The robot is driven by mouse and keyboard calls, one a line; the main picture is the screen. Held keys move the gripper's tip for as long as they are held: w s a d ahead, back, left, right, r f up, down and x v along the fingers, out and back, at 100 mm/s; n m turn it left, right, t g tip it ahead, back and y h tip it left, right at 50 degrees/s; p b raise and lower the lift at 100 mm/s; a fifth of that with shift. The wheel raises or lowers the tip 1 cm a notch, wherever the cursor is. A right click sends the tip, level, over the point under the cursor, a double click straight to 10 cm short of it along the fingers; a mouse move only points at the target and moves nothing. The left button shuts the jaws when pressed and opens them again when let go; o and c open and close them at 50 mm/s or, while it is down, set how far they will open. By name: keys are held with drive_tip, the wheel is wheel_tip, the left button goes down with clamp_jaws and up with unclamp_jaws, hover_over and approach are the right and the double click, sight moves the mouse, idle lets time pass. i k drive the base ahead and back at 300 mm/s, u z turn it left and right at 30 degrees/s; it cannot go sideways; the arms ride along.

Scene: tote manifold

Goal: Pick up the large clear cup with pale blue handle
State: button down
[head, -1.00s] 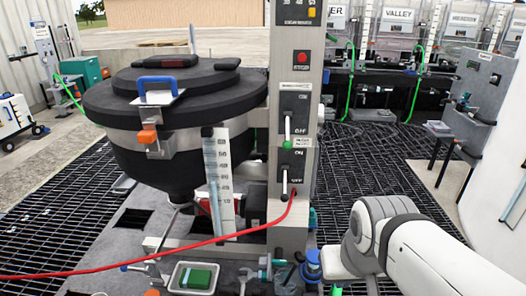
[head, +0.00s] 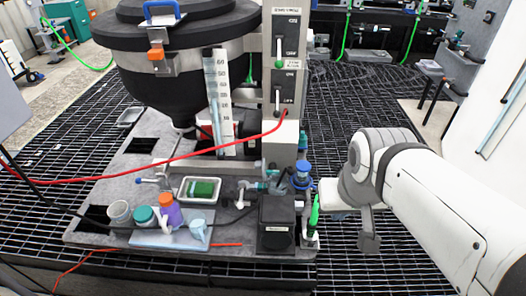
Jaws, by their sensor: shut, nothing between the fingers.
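A small clear-looking cup with a pale blue tint (head: 198,230) stands on the light tray (head: 160,238) at the front of the grey platform. It best matches the large clear cup, but its handle is too small to make out. My gripper (head: 369,242) hangs at the end of my arm, right of the platform and well apart from the cup. It is shut and empty, and its fingertips show only small and dark.
Beside the cup stand a purple-and-orange bottle (head: 170,212), a teal-topped container (head: 144,216) and a pale tub (head: 120,213). A black box (head: 276,224) and a green-handled tool (head: 314,215) lie between them and my arm. A red hose (head: 150,168) crosses above.

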sight(196, 221)
drive_tip(key=z, duration=1.85)
drive_tip(key=k, duration=0.85)
drive_tip(key=u, duration=1.65)
drive_tip(key=i, duration=1)
drive_tip(key=u, duration=0.1)
